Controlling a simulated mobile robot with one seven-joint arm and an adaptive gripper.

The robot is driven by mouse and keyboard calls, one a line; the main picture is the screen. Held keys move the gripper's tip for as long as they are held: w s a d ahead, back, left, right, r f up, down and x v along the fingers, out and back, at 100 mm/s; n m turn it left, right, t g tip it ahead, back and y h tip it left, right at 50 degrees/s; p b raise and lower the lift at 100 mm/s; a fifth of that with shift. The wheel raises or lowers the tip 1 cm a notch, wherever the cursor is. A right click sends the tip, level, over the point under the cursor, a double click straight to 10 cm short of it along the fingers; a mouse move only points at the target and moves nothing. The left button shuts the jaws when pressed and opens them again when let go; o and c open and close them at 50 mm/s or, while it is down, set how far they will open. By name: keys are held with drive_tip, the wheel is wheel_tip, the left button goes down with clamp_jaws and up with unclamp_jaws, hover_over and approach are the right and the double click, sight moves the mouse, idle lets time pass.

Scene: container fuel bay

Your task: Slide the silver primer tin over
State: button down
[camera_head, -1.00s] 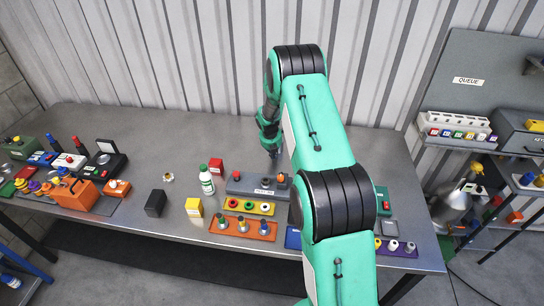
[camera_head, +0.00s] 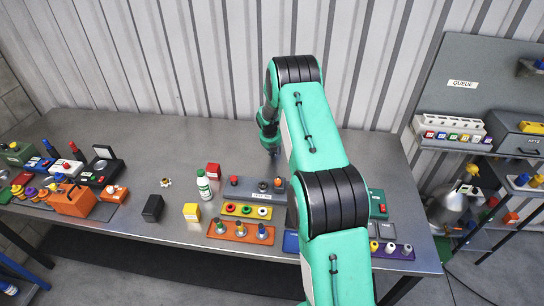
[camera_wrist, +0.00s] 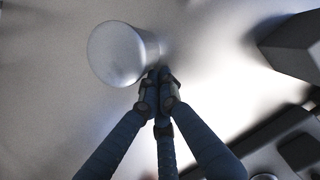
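The silver primer tin (camera_wrist: 118,54) appears in the wrist view as a pale round metallic can on the bench, above and left of my fingertips. My gripper (camera_wrist: 158,82) has its fingers drawn together with nothing between them. The fingertips are right beside the tin's lower right side; I cannot tell whether they touch it. In the head view my gripper (camera_head: 270,148) is low over the back of the bench, partly behind my arm. The tin cannot be made out there and is likely hidden by my arm.
The grey bench (camera_head: 110,235) is clear to the left of my gripper. A dark block (camera_wrist: 295,45) shows at the right in the wrist view.

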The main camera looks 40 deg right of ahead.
drive_tip(key=shift+w+d, duration=0.15)
drive_tip(key=shift+d, duration=0.1)
drive_tip(key=shift+a, duration=0.2)
drive_tip(key=shift+s+a, duration=0.4)
drive_tip(key=shift+a, duration=0.05)
drive_tip(key=shift+s+a+r+p, duration=0.2)
drive_tip(key=shift+s+a, duration=0.2)
drive_tip(key=shift+a, duration=0.15)
drive_tip(key=shift+s+a+r+p, duration=0.1)
drive_tip(key=shift+s+a+r, duration=0.1)
drive_tip(key=shift+s+a, duration=0.3)
drive_tip(key=v, duration=0.9)
drive_tip(key=shift+r, duration=0.1)
